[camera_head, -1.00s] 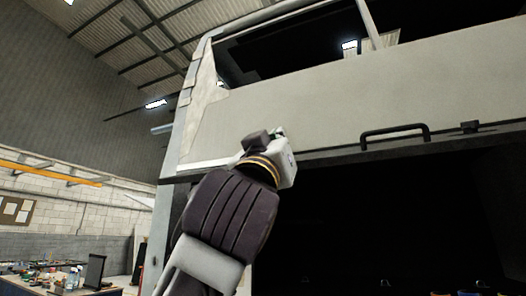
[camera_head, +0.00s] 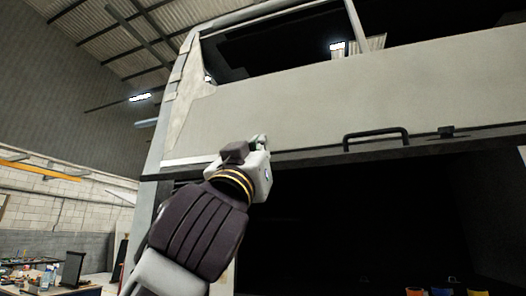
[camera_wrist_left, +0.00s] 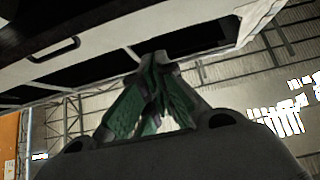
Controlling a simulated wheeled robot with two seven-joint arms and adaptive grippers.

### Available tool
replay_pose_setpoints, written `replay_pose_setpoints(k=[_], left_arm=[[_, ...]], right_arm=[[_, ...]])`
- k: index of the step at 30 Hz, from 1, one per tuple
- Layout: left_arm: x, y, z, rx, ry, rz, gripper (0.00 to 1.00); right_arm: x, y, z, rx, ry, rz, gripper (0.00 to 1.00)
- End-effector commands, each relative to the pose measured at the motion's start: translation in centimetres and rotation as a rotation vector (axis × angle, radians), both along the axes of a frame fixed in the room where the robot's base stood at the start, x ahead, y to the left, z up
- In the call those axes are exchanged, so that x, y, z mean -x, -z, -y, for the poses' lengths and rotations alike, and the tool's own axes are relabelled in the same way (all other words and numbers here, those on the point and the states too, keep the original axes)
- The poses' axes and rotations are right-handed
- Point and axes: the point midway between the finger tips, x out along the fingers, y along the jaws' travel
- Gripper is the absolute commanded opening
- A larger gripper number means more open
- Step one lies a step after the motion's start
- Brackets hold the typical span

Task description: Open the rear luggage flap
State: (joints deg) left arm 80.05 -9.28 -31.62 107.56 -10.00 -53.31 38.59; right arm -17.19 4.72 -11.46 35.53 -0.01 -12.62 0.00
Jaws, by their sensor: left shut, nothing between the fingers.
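The pale grey luggage flap (camera_head: 300,105) spans the upper part of the head view, with a dark opening below its lower edge. A black bar handle (camera_head: 377,138) sits near that edge, and one also shows in the left wrist view (camera_wrist_left: 55,50). My left gripper (camera_head: 259,140) is at the flap's lower edge, left of the handle and apart from it. Its green-padded fingers (camera_wrist_left: 158,60) meet at the tips in the left wrist view, with nothing between them. I cannot tell whether they touch the flap. My right gripper is out of view.
The opening (camera_head: 340,220) is dark, with several small coloured things at its bottom right. A workbench (camera_head: 40,280) with a dark screen (camera_head: 73,268) and bottles stands at lower left. Open hall space lies left of the coach.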

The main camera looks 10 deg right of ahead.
Motion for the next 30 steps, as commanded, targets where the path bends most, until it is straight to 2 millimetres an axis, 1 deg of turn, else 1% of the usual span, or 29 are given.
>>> replay_pose_setpoints(k=[18,30], left_arm=[[-3.6,-4.0,2.2,-0.002,-0.002,-0.001,0.0],[-5.8,-6.1,3.5,0.0,-0.002,-0.001,0.0]], right_arm=[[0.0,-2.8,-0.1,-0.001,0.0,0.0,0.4],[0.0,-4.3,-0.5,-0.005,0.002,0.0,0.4]])
